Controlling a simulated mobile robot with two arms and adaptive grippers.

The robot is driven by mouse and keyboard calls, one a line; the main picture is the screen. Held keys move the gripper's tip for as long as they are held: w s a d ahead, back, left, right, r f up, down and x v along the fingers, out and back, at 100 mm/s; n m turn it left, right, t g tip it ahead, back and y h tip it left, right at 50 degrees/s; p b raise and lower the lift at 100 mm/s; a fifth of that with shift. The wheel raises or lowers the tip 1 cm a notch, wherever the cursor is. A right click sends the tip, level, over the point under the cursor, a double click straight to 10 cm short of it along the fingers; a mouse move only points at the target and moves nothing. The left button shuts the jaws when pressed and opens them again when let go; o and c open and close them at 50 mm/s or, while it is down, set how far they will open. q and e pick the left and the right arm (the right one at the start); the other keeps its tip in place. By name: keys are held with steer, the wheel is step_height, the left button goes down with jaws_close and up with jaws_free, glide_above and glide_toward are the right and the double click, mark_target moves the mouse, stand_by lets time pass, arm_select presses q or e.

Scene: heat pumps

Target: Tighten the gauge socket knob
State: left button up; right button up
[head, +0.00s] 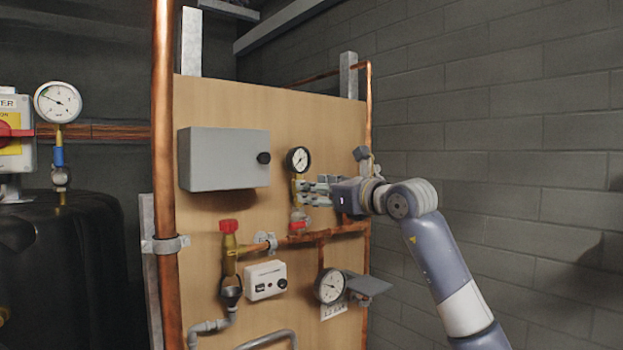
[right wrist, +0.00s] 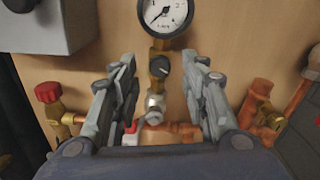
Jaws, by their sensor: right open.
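The gauge (right wrist: 165,12), round with a white face, is at the top of the right wrist view; it also shows in the head view (head: 298,159). Below it is a brass gauge socket with a dark round knob (right wrist: 160,67) bearing a light mark. A silvery fitting (right wrist: 154,103) sits under the socket. My right gripper (right wrist: 160,66) is open; in the picture its fingers stand on either side of the knob, with visible gaps and no contact. In the head view the right gripper (head: 312,190) hides the knob. My left gripper is in neither view.
A grey box (head: 224,159) juts from the wooden board (head: 215,110) left of the gauge. A red-handled valve (head: 229,226), a white controller (head: 265,280) and a lower gauge (head: 330,286) are below. A copper pipe (head: 163,120) rises at the left. A brick wall stands at right.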

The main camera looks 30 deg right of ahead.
steer(key=shift+w+a, duration=0.1)
steer(key=shift+w, duration=0.9)
jaws_close()
